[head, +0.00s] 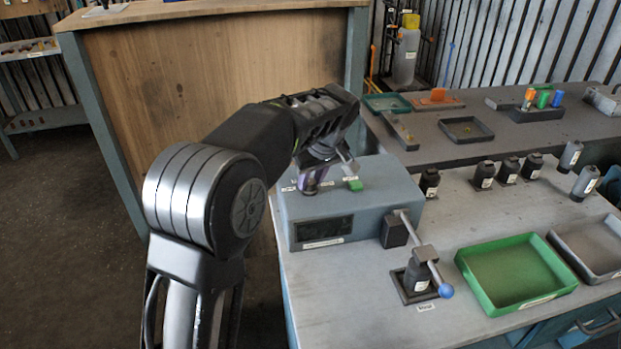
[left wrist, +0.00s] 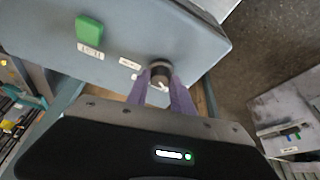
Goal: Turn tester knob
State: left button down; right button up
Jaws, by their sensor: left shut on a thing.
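The tester (head: 345,208) is a blue-grey box on the workbench, with a dark display on its front. It also shows in the left wrist view (left wrist: 120,30). Its knob (left wrist: 160,70) is a dark round knob with a light mark, on the top face near one edge. My left gripper (left wrist: 161,82) has its two purple fingers on either side of the knob and is shut on it. In the head view my left gripper (head: 312,184) comes down onto the tester's top and hides most of the knob. A green button (head: 355,185) sits beside it. My right gripper is out of view.
A green tray (head: 515,272) and a grey tray (head: 590,248) lie to the right. Several dark cylinders (head: 484,175) stand behind them. A wooden panel (head: 215,75) rises behind my arm.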

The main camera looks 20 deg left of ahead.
pick_arm(q)
jog(key=shift+n, duration=0.8)
jog(key=shift+g, duration=0.3)
jog(key=c, duration=1.1)
grip_release()
jog(key=b+v, duration=0.1)
jog(key=v, duration=0.6)
jog(key=shift+d+r, duration=0.3)
jog(key=shift+r, duration=0.05)
